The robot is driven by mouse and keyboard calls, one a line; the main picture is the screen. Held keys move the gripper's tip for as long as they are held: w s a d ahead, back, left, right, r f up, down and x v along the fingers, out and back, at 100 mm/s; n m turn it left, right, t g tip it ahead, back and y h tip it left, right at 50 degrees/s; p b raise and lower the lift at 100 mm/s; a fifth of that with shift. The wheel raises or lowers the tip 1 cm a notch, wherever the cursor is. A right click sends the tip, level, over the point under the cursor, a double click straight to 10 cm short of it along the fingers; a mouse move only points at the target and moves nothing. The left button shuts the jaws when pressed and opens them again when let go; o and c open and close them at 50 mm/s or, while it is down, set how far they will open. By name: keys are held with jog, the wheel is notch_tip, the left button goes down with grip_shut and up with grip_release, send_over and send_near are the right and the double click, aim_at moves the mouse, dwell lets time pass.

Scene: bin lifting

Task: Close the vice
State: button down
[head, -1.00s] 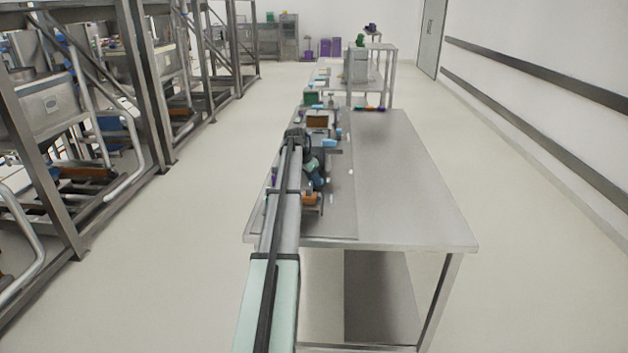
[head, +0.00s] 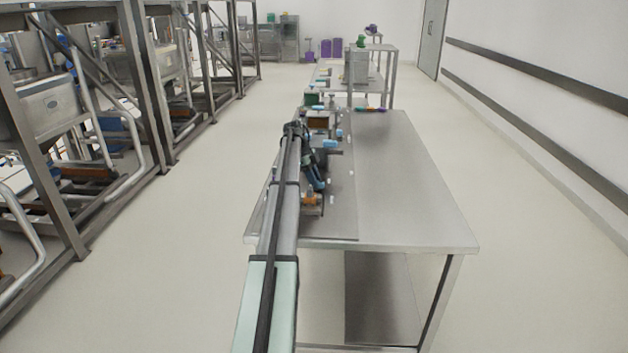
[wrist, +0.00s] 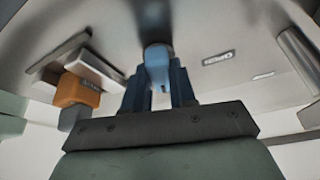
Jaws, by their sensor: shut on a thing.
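In the wrist view, the two blue fingers of my gripper (wrist: 160,92) are shut on a blue rounded handle (wrist: 157,56), which stands out from a grey metal surface. To the left, an orange block (wrist: 78,90) sits beside pale metal plates (wrist: 95,68) that look like the vice's jaws. I cannot tell how wide the gap between them is. In the head view, my gripper (head: 319,186) is small and low over the left side of the table, close to an orange piece (head: 309,199). My arm hides part of the fixture there.
A steel table (head: 405,180) has a clear right half. Several small items and a brown box (head: 317,118) stand along its left side. Metal frames (head: 130,80) stand at the left, and another table is behind.

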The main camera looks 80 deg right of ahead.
jog(key=m+y, duration=0.1)
jog(key=m, duration=0.1)
jog(key=m+t+y, duration=0.1)
jog(key=m, duration=0.2)
jog(key=shift+s+d+f, duration=0.1)
jog(key=shift+d+f, duration=0.05)
jog(key=shift+f, duration=0.05)
jog(key=shift+s+m+t+y, duration=0.1)
jog(key=shift+m+t+y, duration=0.35)
jog(key=shift+m, duration=1.45)
jog(key=c, duration=0.9)
grip_release()
jog(key=shift+d, duration=0.1)
jog(key=shift+r, duration=0.1)
